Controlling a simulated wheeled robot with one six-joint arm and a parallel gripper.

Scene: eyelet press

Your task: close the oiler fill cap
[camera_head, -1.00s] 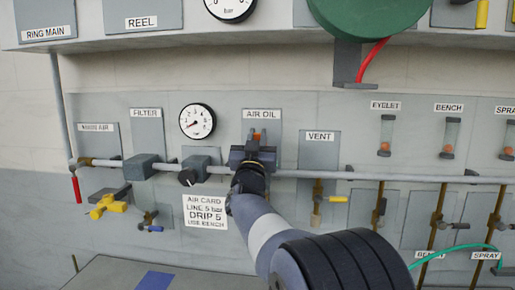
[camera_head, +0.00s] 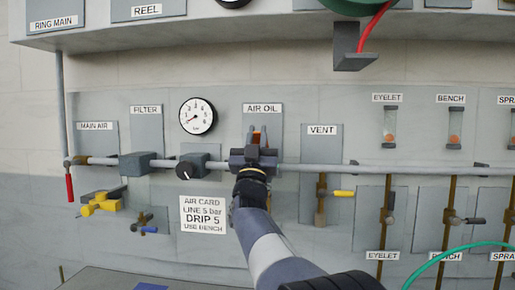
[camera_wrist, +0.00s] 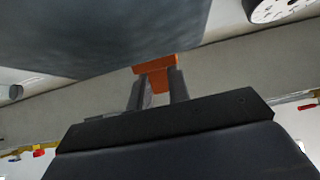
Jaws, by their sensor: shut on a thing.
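The orange oiler fill cap (camera_head: 257,137) shows small under the AIR OIL label, at the top of the dark fitting on the grey pipe. In the wrist view the orange cap (camera_wrist: 155,66) is T-shaped, with a wide top bar and a narrower part below it. My gripper (camera_head: 256,143) reaches up to it from below and in front. In the wrist view my gripper (camera_wrist: 157,84) has its two fingers on either side of the cap's narrower part, shut on it. The oiler body is mostly hidden behind my gripper, so I cannot tell how the cap sits on it.
The grey pipe (camera_head: 300,168) runs across the panel on both sides. A dark regulator knob (camera_head: 186,171) and a gauge (camera_head: 198,116) are to the left. The VENT valve's yellow handle (camera_head: 344,194) is to the right. A red hose (camera_head: 372,28) hangs above.

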